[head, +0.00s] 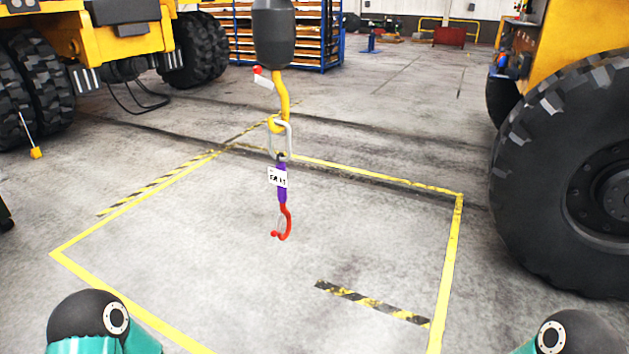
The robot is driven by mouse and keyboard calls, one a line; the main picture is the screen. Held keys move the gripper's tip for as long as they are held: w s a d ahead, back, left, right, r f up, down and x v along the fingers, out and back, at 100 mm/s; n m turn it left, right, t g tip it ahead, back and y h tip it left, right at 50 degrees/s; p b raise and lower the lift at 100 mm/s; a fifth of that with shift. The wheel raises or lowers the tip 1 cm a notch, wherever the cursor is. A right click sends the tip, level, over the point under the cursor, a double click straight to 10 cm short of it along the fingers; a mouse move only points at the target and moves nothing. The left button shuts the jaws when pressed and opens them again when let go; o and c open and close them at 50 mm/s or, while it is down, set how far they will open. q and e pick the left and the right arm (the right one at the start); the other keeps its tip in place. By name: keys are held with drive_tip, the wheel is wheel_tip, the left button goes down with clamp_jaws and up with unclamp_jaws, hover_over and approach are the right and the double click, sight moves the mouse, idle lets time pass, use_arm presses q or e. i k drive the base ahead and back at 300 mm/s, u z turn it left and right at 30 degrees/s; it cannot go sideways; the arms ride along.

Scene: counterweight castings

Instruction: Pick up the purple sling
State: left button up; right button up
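The purple sling (282,194) hangs upright in the middle of the head view. A white label (278,177) with dark lettering covers part of it. A metal shackle (280,141) joins its top to a yellow crane hook (281,100), and a red hook (285,222) hangs from its lower end, above the floor. Only rounded dark and teal parts of my two arms show at the bottom left and bottom right corners, well apart from the sling. Neither of my grippers is in view.
A yellow line (452,255) marks a floor area around the sling, with a striped black and yellow strip (372,303) inside. A large tyre (570,180) stands at right, yellow machinery (95,35) at left, a blue rack (325,45) behind. The marked floor is otherwise clear.

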sight(277, 176)
drive_tip(key=i, duration=1.15)
drive_tip(key=u, duration=0.6)
